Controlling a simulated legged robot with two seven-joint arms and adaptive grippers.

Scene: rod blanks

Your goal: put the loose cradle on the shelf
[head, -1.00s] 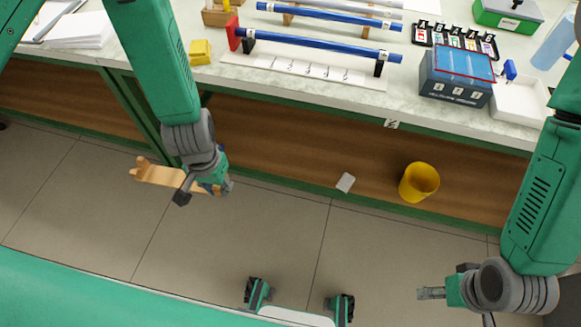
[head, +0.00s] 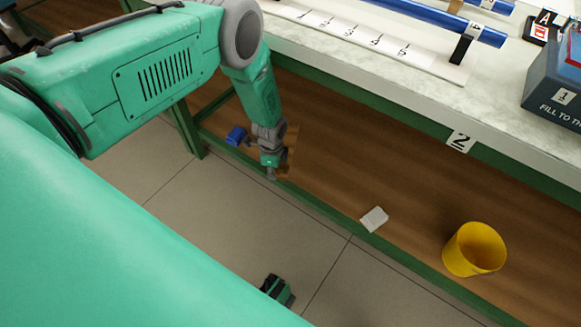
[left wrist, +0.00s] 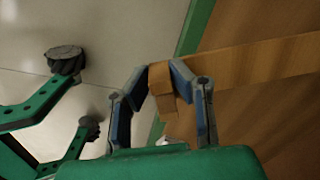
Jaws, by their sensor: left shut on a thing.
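My left gripper (head: 262,157) is shut on the loose cradle (head: 291,146), a light wooden piece that shows only in part behind the gripper in the head view. In the left wrist view the cradle (left wrist: 162,84) sits between the two blue-padded fingers of my left gripper (left wrist: 160,78), and a light wooden bar runs from there to the right. The cradle is over the front edge of the brown shelf (head: 350,160) under the bench. I cannot tell whether it touches the shelf. My right gripper is not in view.
A yellow bucket (head: 474,249) and a small white block (head: 374,219) are on the shelf to the right. The shelf's green front rail (head: 330,216) and a green bench leg (head: 186,130) are near the gripper. The bench top (head: 400,88) overhangs the shelf. Shelf between gripper and block is clear.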

